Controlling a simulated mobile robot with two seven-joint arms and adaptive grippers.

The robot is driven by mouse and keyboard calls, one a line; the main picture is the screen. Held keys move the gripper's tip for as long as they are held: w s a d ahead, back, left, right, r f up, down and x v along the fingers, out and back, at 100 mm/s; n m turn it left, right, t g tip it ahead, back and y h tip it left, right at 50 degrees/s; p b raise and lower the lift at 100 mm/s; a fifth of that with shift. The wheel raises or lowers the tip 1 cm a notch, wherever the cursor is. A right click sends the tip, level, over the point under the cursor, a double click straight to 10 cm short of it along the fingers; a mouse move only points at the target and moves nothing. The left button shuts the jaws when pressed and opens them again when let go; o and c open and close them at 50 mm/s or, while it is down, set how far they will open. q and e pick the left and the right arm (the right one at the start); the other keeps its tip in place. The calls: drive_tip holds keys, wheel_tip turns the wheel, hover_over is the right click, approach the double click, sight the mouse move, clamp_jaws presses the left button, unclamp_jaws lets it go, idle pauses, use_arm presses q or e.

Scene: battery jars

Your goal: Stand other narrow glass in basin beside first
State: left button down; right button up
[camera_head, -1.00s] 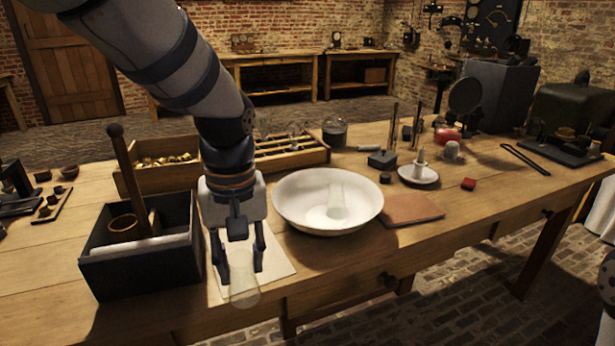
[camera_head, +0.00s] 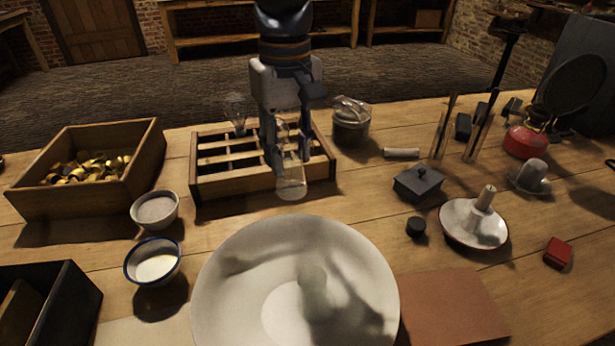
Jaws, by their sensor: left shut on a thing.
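My left gripper (camera_head: 287,155) is shut on a clear narrow glass (camera_head: 292,184). The gripper's fingers partly cover the glass, and its lower end points down. In the picture it overlaps the front of a slotted wooden rack, just beyond the far rim of the basin; its exact height is hard to tell. The wide white basin (camera_head: 230,275) is at the bottom middle, its near side cut off by the frame. Another pale, see-through glass (camera_head: 315,288) is in the basin, right of its middle, and looks upright. My right gripper is not in view.
The slotted wooden rack (camera_head: 193,186) has a clear glass piece (camera_head: 237,112) at its back left. A lidded jar (camera_head: 351,122) stands right of the rack. Two small bowls (camera_head: 156,208) (camera_head: 153,262) sit left of the basin. A brown tile (camera_head: 452,305) lies right of it.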

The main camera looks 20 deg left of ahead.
sight(291, 197)
use_arm(q)
wheel_tip(291, 197, down, 10)
drive_tip(key=shift+s+r+b, duration=0.1)
drive_tip(key=shift+r+b, duration=0.05)
drive_tip(key=shift+b, duration=0.2)
drive_tip(key=c, duration=1.2)
unclamp_jaws()
drive_tip(key=shift+o, duration=0.2)
